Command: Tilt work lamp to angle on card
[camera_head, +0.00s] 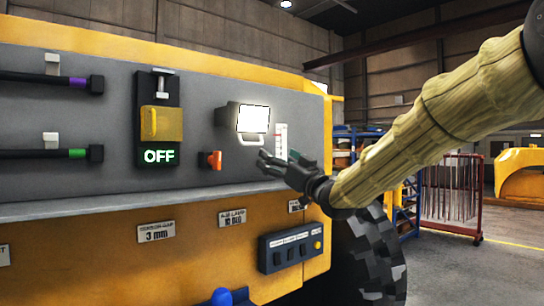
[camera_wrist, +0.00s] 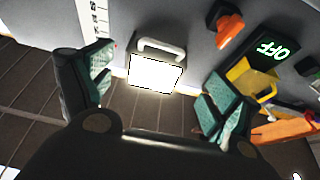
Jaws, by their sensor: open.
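The work lamp (camera_head: 253,118) is mounted on the grey panel, its square face lit white, with a pale loop handle (camera_head: 251,140) at its lower edge. In the wrist view the lit lamp (camera_wrist: 155,74) and its handle (camera_wrist: 161,46) lie between my spread fingers, ahead of them. A white card (camera_head: 281,141) with a scale and red marks is on the panel just right of the lamp; part of it shows in the wrist view (camera_wrist: 98,17). My gripper (camera_head: 281,164) is open and empty, just below and right of the handle. I see no contact with the lamp.
An orange-red knob (camera_head: 211,160) sits left of the lamp. Further left is a yellow switch cover (camera_head: 161,124) above a lit OFF sign (camera_head: 159,156). A grey ledge (camera_head: 120,203) runs below the panel. A blue button box (camera_head: 291,247) hangs lower right.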

